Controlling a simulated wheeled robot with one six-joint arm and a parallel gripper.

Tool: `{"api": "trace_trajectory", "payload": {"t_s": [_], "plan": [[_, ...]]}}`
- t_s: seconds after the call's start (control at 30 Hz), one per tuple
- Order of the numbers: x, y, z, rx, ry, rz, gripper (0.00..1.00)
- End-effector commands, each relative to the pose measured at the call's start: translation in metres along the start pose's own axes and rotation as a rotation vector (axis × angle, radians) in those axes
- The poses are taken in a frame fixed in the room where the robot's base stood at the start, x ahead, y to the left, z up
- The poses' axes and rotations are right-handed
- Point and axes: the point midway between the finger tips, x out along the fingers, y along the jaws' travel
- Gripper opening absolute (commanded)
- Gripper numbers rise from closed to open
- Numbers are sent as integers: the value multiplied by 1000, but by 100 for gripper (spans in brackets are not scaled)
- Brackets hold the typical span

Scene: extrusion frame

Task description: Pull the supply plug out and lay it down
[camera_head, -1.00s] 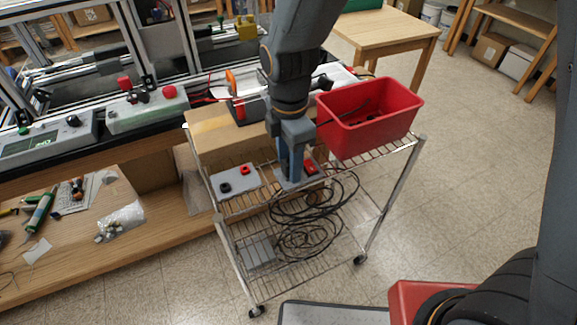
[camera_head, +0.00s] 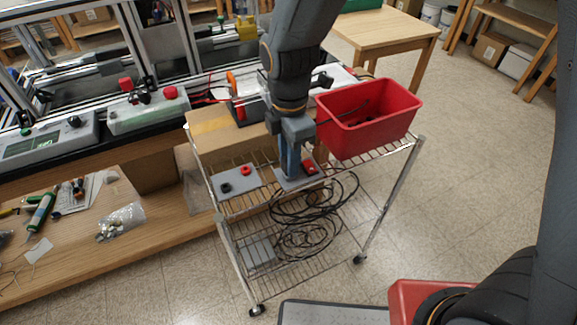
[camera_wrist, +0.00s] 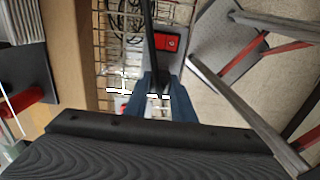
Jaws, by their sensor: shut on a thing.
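My gripper (camera_head: 289,176) points down over a small grey panel (camera_head: 299,181) on the top shelf of a wire cart. In the wrist view its blue fingers (camera_wrist: 157,92) are closed around a dark, narrow piece (camera_wrist: 150,45), which looks like the black supply plug with its lead. The fingers hide most of the plug in the head view. A red switch (camera_head: 310,168) sits on the panel just right of the fingers; it also shows in the wrist view (camera_wrist: 167,42). I cannot tell whether the plug is seated in the panel or clear of it.

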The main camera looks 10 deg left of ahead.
Motion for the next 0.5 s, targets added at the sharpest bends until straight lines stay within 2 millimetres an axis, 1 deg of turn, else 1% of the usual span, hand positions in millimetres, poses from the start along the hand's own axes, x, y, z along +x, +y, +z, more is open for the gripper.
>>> {"api": "trace_trajectory", "payload": {"t_s": [0.5], "plan": [[-20, 0, 0, 0, 0, 0, 0]]}}
